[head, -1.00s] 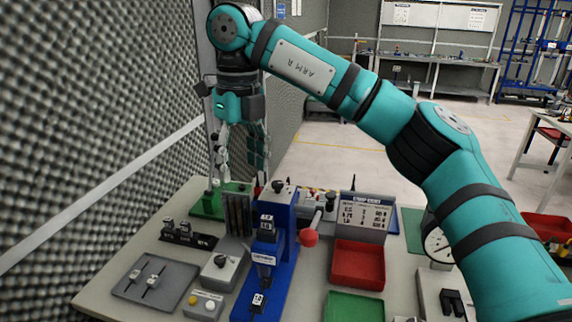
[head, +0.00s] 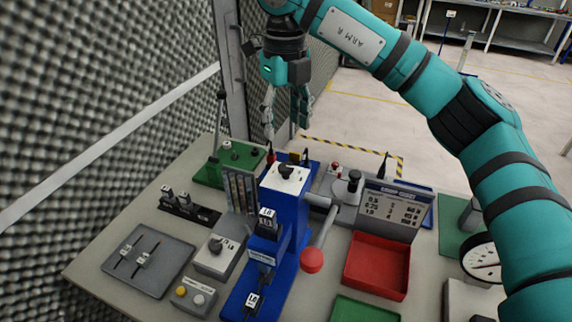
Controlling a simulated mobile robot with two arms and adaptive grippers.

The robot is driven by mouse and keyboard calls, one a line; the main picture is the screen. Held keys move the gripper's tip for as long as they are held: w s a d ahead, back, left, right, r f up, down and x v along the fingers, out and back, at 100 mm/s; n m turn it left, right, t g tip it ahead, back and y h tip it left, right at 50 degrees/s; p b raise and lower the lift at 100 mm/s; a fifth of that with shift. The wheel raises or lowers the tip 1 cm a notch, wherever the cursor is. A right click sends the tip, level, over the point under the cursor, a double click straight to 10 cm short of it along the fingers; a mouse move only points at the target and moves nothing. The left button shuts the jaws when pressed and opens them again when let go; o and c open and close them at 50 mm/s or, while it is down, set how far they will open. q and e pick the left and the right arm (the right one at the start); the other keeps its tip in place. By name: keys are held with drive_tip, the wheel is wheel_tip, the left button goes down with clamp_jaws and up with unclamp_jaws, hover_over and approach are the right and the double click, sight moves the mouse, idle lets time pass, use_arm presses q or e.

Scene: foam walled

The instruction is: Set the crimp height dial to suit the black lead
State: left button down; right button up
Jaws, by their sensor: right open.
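A blue crimp press (head: 287,210) stands mid-table. On its top is a black knob (head: 286,171) on a white marked plate, which looks like the crimp height dial; its setting is too small to read. My right gripper (head: 286,118) points down with its fingers apart, empty, above and behind the press top in the picture. Two tagged leads (head: 143,259) lie in a grey tray (head: 118,276) at left; one shows a red end, the other looks dark. A chart board (head: 393,208) with rows of figures stands right of the press. My left gripper is out of view.
A grey box with a knob (head: 216,245) and a box with yellow and white buttons (head: 193,297) sit left of the press. A red-balled lever (head: 312,260) juts out in front. A red bin (head: 376,265) is at right. A foam wall (head: 90,90) borders the left.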

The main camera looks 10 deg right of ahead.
sight(285, 166)
wheel_tip(285, 166, down, 10)
drive_tip(key=p, duration=0.2)
drive_tip(key=shift+w+d+p, duration=0.1)
drive_tip(key=shift+p, duration=0.2)
drive_tip(key=shift+f, duration=0.8)
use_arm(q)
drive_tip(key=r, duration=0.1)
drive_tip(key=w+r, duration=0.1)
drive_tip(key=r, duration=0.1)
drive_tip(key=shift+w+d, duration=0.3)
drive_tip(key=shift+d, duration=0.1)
use_arm(e)
drive_tip(key=shift+c, duration=0.4)
clamp_jaws()
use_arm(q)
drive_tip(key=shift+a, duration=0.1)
